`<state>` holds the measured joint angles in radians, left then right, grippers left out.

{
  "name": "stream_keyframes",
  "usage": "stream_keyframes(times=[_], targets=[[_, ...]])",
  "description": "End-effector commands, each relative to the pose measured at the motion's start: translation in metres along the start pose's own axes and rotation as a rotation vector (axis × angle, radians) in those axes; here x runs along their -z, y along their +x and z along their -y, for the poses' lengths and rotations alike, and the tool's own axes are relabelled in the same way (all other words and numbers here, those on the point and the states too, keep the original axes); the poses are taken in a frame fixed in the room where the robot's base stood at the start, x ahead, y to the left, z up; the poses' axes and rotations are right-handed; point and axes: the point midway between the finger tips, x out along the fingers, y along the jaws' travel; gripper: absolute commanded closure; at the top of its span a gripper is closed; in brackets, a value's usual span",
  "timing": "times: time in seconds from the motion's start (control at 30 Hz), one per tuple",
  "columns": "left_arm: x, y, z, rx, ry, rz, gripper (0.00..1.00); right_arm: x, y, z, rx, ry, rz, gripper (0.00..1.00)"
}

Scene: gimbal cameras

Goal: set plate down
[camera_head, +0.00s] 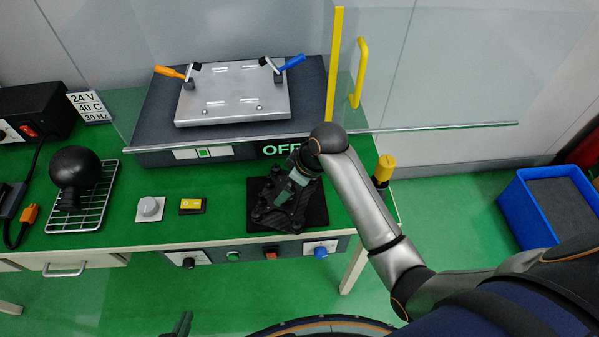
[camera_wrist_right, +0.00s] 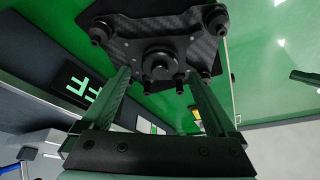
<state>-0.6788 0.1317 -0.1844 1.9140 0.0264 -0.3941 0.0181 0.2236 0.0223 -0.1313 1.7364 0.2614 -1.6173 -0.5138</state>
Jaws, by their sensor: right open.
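The dark carbon-fibre plate (camera_head: 268,213), with black posts on it, is at the black square pad (camera_head: 317,212) on the green bench. My right arm reaches over it and partly hides it. My right gripper (camera_head: 292,186) is at the plate's far right side. In the right wrist view the plate (camera_wrist_right: 118,47) fills the upper middle, with a round black hub at its centre. The fingers of my right gripper (camera_wrist_right: 160,88) stand wide apart below the hub, not closed on it. My left gripper (camera_head: 183,324) barely shows at the bottom edge; its jaw state is unclear.
A vibration table with a silver top plate (camera_head: 232,100) and orange and blue clamps stands behind, under a clear guard (camera_head: 240,40). A yellow post (camera_head: 384,168) is close right of my right arm. A wire rack (camera_head: 88,214) stands left. A blue bin (camera_head: 527,212) is on the floor.

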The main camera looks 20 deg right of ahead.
Motion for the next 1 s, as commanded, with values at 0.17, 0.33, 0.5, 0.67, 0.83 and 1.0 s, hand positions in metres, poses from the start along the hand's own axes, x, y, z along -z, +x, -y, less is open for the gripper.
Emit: stream_keyframes(times=[0.17,0.33,0.5,0.67,0.83,1.0], targets=[[0.000,0.000,0.000,0.000,0.000,0.000,1.00,0.000,-0.041,-0.001,-0.005,-0.003,-0.003,0.07],[0.000,-0.001,0.000,0.000,0.000,0.000,1.00,0.001,-0.070,-0.001,-0.003,-0.002,-0.002,0.07],[0.000,-0.001,0.000,0.000,0.000,0.001,1.00,0.000,-0.084,0.000,-0.001,-0.001,0.000,0.07],[0.000,-0.001,0.000,0.000,0.000,0.001,1.00,0.000,-0.086,0.000,0.000,0.000,0.000,0.07],[0.000,-0.001,0.000,0.000,0.000,0.001,1.00,0.000,-0.086,0.000,0.000,0.000,0.000,0.07],[0.000,-0.001,0.000,0.000,0.000,0.001,1.00,-0.014,-0.077,0.005,-0.011,0.037,0.006,0.07]])
